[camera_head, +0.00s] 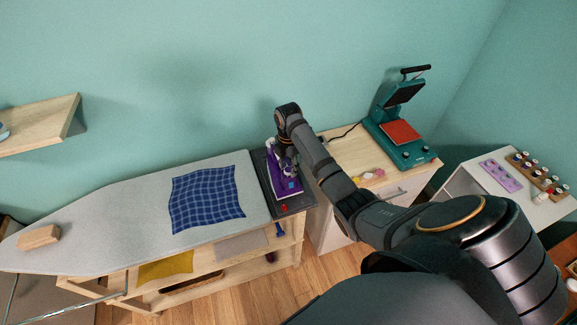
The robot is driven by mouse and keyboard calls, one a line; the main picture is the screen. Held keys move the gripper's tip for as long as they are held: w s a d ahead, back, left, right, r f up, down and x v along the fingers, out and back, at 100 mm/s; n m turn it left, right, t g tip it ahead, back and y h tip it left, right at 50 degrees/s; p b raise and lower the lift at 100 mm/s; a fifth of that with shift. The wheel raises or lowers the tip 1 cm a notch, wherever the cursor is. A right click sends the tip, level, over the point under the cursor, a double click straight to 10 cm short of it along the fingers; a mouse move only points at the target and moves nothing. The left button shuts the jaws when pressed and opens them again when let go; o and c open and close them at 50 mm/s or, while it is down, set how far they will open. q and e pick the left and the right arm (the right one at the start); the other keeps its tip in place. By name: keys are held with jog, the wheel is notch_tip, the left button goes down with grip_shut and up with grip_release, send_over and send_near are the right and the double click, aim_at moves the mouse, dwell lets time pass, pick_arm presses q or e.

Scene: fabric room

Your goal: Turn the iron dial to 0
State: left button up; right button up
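A purple and white iron (287,186) rests on a dark grey pad at the right end of the ironing board. My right gripper (287,166) is over the back part of the iron, at or touching its top. The gripper and wrist hide the dial and much of the iron's upper side. The fingers are too small and overlapped to tell if they are open or shut. My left gripper is not in view.
The grey ironing board (125,205) carries a blue checked cloth (207,199) and a wooden block (38,237). A teal heat press (400,125) stands on the wooden cabinet to the right. A white shelf (470,185) with spools is further right. A red button (284,207) shows near the iron.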

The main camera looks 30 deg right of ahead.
aim_at(288, 169)
jog(key=shift+o, duration=0.6)
jog(key=shift+r, duration=0.35)
notch_tip(288, 169, up, 7)
jog(key=shift+f, duration=0.1)
